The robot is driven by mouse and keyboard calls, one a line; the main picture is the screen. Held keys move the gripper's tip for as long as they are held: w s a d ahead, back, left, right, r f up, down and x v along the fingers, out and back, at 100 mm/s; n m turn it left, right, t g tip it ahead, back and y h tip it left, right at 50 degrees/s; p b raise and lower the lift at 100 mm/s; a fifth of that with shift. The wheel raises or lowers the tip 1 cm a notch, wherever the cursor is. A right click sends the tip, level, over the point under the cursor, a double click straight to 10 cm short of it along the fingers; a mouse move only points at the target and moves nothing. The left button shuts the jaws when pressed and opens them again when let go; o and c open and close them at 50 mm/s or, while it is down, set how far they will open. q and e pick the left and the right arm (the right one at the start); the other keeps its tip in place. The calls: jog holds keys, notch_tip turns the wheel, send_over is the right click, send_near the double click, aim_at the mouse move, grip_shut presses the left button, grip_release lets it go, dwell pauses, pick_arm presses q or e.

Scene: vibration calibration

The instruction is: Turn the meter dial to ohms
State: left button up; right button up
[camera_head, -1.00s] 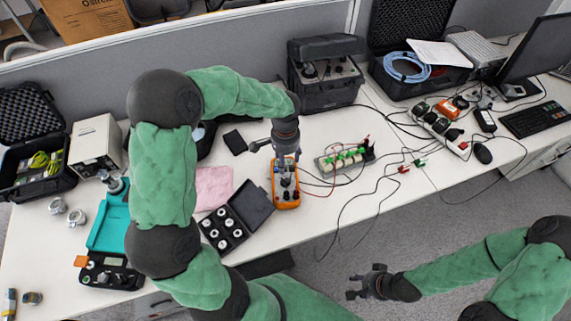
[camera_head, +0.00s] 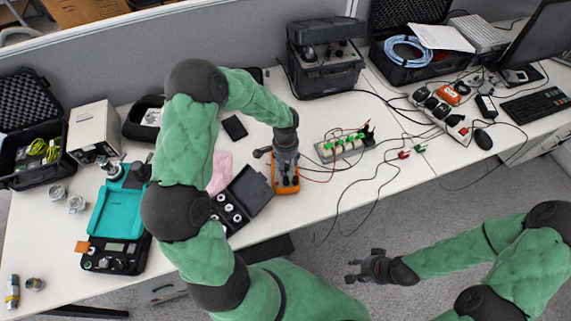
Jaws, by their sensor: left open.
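The meter (camera_head: 285,186) is an orange handheld unit lying on the table near its front edge, in the middle of the head view. My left gripper (camera_head: 285,170) is right over it, pointing down, and covers the dial and most of the meter's face. The gripper is open; whether its fingers touch the dial cannot be told. My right gripper (camera_head: 362,271) is apart from everything, over the floor in front of the table. Its fingers look spread, with nothing between them.
A black case with white round parts (camera_head: 232,208) lies open just left of the meter. A board with green-topped parts (camera_head: 343,147) and loose wires lie to the right. A teal tray device (camera_head: 118,210) stands at the left. A black box (camera_head: 325,62) stands behind.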

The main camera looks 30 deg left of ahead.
pick_arm(q)
jog(key=shift+f, duration=0.2)
jog(key=c, duration=1.1)
jog(key=shift+c, duration=0.2)
jog(key=shift+r, duration=0.1)
jog(key=m+p, duration=0.2)
jog(key=m, duration=0.2)
jog(key=m+p, duration=0.2)
jog(key=m, duration=0.1)
jog(key=shift+d+m, duration=0.1)
jog(key=shift+m, duration=0.2)
